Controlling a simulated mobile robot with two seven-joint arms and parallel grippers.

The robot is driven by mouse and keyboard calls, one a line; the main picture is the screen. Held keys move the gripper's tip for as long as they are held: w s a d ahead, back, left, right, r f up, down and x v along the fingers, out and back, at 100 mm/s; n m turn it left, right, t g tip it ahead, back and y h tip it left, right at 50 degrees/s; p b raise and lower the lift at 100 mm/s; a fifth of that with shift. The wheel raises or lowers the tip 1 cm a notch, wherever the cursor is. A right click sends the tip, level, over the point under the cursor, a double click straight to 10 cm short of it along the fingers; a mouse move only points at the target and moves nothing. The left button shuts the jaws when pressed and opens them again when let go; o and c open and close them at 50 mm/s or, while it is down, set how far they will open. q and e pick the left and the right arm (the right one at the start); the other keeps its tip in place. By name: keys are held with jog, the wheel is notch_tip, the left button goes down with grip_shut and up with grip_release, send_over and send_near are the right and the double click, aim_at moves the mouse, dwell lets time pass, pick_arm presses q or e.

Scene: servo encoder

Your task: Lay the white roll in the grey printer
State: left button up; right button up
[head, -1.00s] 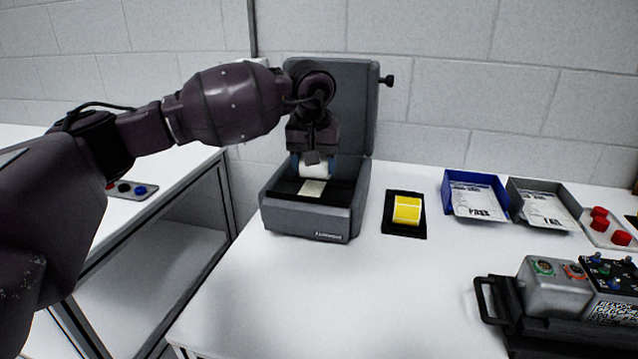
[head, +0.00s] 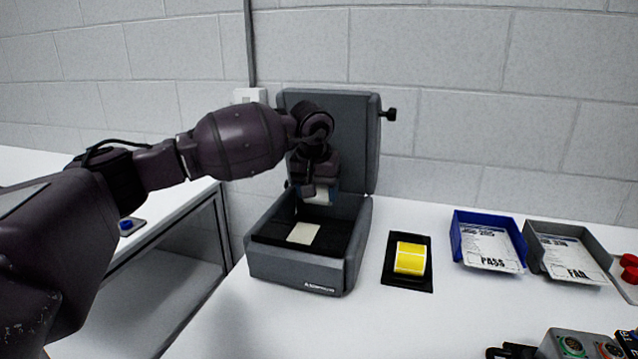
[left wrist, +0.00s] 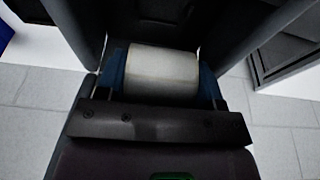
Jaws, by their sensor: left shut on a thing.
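The grey printer (head: 294,269) stands on the white table with its lid raised at the back. A pale square patch (head: 303,233) shows in its dark open bay. My left gripper (head: 316,194) is shut on the white roll (head: 323,195) over the rear of the bay, in front of the lid. In the left wrist view, the roll (left wrist: 162,70) lies crosswise between the blue finger pads. The gripper partly hides it in the head view. I cannot tell whether it touches the printer. My right gripper is out of view.
A blue tray (head: 457,238) marked PASS and a grey tray (head: 535,248) marked FAIL stand further right. A metal box (head: 575,345) is at the lower right.

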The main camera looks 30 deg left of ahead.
pick_arm(q)
notch_tip(320, 180, down, 2)
jog(key=shift+f, duration=0.2)
jog(key=shift+f+b, duration=0.7)
jog(key=shift+f, duration=2)
jog(key=shift+f+b, duration=0.2)
jog(key=shift+b, duration=0.1)
jog(key=o, duration=1)
jog(key=shift+o, duration=0.2)
